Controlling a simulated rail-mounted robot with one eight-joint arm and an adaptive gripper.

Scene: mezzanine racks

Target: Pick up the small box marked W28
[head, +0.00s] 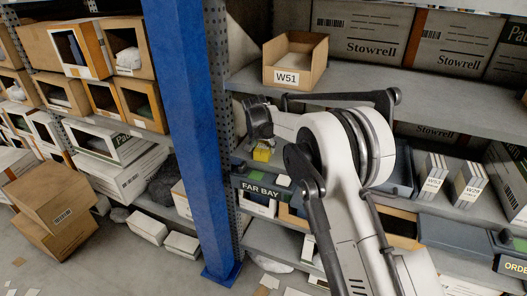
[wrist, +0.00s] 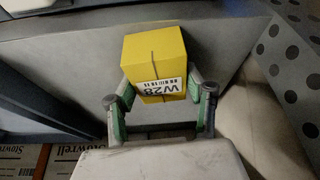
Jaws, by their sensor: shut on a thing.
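The small yellow box marked W28 (wrist: 153,58) shows in the wrist view, its white label upside down and facing the camera. My gripper (wrist: 160,88) is shut on it, with a green-padded finger at each side of its near end. In the head view the yellow box (head: 262,154) is small, just below the end of my arm and above the lower shelf level. My gripper's fingers are mostly hidden by my arm there. I cannot tell whether the box touches the shelf.
An open carton marked W51 (head: 295,60) stands on the shelf above. A blue post (head: 195,130) rises to the left of my arm. A tray front marked FAR BAY (head: 262,190) is below the box. White-labelled boxes (head: 468,184) stand to the right.

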